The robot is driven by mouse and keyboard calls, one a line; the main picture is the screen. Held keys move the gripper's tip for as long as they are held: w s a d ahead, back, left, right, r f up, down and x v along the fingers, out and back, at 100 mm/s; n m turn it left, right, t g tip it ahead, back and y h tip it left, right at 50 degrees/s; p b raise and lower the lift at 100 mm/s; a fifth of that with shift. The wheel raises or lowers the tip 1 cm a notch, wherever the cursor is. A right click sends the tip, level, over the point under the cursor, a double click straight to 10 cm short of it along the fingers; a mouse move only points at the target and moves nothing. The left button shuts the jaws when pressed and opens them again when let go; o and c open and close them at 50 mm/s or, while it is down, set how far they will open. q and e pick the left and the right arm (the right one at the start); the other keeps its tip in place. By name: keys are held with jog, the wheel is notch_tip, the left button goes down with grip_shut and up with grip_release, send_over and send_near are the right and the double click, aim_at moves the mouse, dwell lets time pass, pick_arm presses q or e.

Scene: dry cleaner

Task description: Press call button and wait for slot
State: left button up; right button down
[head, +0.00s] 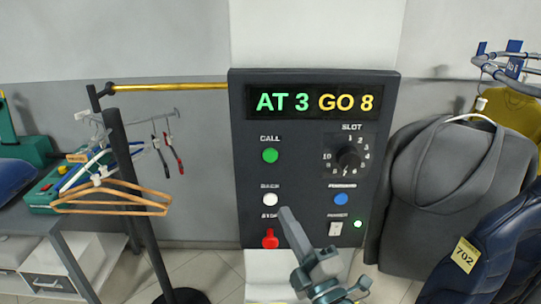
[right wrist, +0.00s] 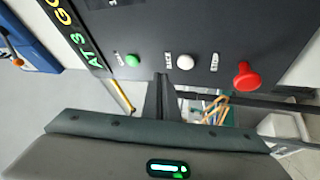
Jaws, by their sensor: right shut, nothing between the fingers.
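The dark control panel (head: 310,120) hangs on the wall. Its display (head: 313,102) reads AT 3 in green and GO 8 in yellow. The green call button (head: 270,155) is at the upper left of the panel; it also shows in the right wrist view (right wrist: 132,60). The slot dial (head: 349,157) is to its right; its exact pointing is hard to read. My right gripper (head: 288,212) is shut and empty, its tip in front of the panel, below and right of the white back button (head: 270,199). Contact with the panel cannot be told. My left gripper is out of view.
Hangers (head: 112,200) on a rack stand left. A grey hooded garment (head: 440,190) and a dark jacket tagged 702 hang right.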

jog(key=s+a+r+n+y, duration=0.3)
jog(key=r+n+y, duration=0.1)
jog(key=r, duration=0.5)
jog(key=shift+s+r+n+t+y, duration=0.3)
jog(key=shift+s+n+t, duration=0.1)
jog(key=shift+n, duration=0.3)
jog(key=shift+w+f, duration=0.1)
jog(key=b, duration=0.1)
send_near(270, 156)
jog(key=shift+a+r, duration=1.85)
jog(key=shift+r, duration=0.3)
jog(key=shift+w+b, duration=0.3)
jog(key=shift+w, duration=0.85)
jog(key=shift+w, duration=0.15)
jog(key=shift+w, duration=0.25)
